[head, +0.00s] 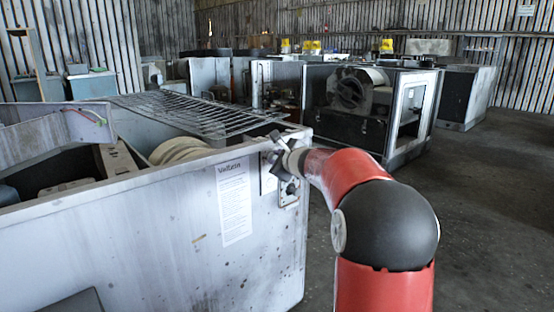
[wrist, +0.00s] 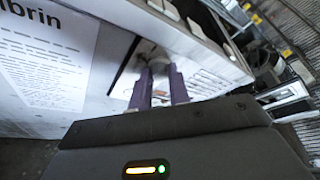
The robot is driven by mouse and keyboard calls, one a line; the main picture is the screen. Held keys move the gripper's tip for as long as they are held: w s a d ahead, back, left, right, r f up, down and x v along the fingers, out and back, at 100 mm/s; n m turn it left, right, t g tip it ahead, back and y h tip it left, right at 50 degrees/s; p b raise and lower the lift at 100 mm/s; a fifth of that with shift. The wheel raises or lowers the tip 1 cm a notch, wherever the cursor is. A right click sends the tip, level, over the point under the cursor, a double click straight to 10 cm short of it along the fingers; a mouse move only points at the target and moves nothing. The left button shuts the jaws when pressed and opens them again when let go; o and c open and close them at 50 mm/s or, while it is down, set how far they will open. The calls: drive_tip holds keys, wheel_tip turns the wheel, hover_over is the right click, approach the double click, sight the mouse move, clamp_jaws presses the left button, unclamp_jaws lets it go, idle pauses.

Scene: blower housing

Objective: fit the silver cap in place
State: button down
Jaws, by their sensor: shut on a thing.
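My gripper (head: 277,163) is at the right end of the pale grey blower housing (head: 160,240), against its side panel. In the wrist view its two purple fingers (wrist: 158,76) point at the panel and are shut on a small, blurred grey piece, the silver cap (wrist: 152,56). The cap is at or very near the panel face; I cannot tell whether it touches or is seated. In the head view the gripper hides the cap. A small metal plate with dark fittings (head: 289,192) is on the panel just below the gripper.
A printed sheet (head: 234,202) is on the panel left of the gripper; it also shows in the wrist view (wrist: 48,55). A wire rack (head: 190,113) lies across the housing top. Another open unit (head: 410,110) stands behind. The floor at right is clear.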

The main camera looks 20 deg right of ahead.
drive_tip(key=shift+f+b, duration=0.25)
drive_tip(key=shift+b, duration=0.05)
drive_tip(key=c, duration=0.8)
unclamp_jaws()
drive_tip(key=shift+w, duration=0.1)
drive_tip(key=shift+o, duration=0.2)
drive_tip(key=s+d+b, duration=0.2)
drive_tip(key=s, duration=0.5)
drive_tip(key=shift+s+d+b, duration=0.3)
drive_tip(key=shift+d, duration=0.05)
